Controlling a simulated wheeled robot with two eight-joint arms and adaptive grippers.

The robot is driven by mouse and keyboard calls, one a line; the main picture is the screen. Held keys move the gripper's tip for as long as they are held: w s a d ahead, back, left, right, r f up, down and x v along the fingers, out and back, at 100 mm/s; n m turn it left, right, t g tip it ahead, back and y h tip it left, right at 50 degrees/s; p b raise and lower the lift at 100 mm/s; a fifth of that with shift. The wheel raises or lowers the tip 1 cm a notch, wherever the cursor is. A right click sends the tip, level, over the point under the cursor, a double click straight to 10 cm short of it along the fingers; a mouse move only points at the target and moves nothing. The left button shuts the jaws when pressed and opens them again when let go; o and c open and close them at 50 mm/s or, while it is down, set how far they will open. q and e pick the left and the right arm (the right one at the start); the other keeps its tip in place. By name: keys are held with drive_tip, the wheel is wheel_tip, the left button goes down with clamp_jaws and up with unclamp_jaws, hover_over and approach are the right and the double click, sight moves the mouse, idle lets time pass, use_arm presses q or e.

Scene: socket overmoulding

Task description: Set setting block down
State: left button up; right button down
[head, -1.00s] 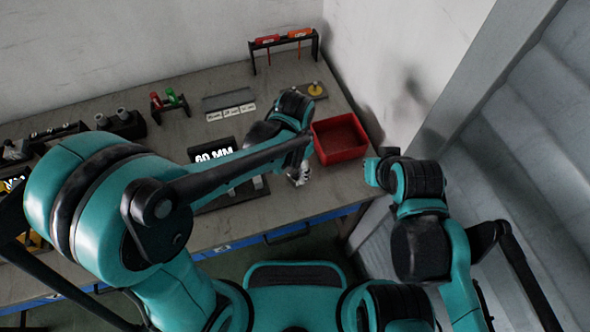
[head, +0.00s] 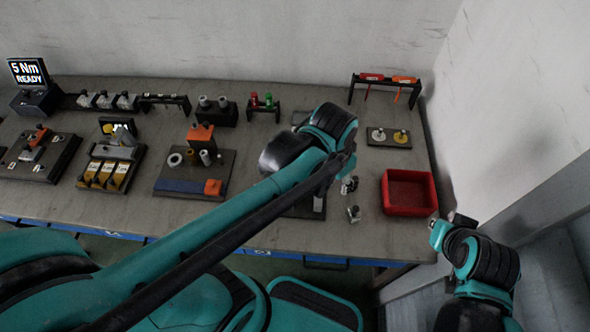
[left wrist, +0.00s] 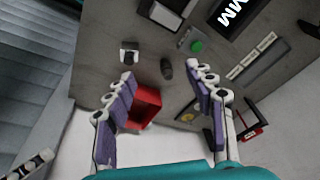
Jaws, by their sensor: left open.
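My left gripper (head: 352,199) is over the right part of the bench in the head view. In the left wrist view its two purple-padded fingers (left wrist: 161,72) are spread apart with nothing between them. A pale metal block (left wrist: 166,15) sits on a dark plate beside the display reading "MM" (left wrist: 232,12). A row of white blocks (left wrist: 252,56) lies beyond a green button (left wrist: 197,46). I cannot tell which of these is the setting block. In the head view my left arm hides most of this station. My right gripper (head: 438,226) is off the bench's right end, its fingers unclear.
A red bin (head: 409,192) stands right of my left gripper; it also shows in the left wrist view (left wrist: 146,105). A rack with orange-handled tools (head: 386,82) and a plate with round pieces (head: 389,135) stand behind. Other stations fill the bench's left; a wall closes the right.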

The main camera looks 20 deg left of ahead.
use_arm(q)
drive_tip(key=s+a+r+n+t, duration=0.2)
drive_tip(key=s+a+n+t, duration=0.2)
drive_tip(key=a, duration=0.6)
drive_tip(key=shift+s+n+t+y, duration=0.15)
drive_tip(key=shift+n+t+y, duration=0.2)
drive_tip(key=shift+n, duration=0.65)
drive_tip(key=shift+r, duration=0.1)
drive_tip(key=shift+f+b, duration=0.3)
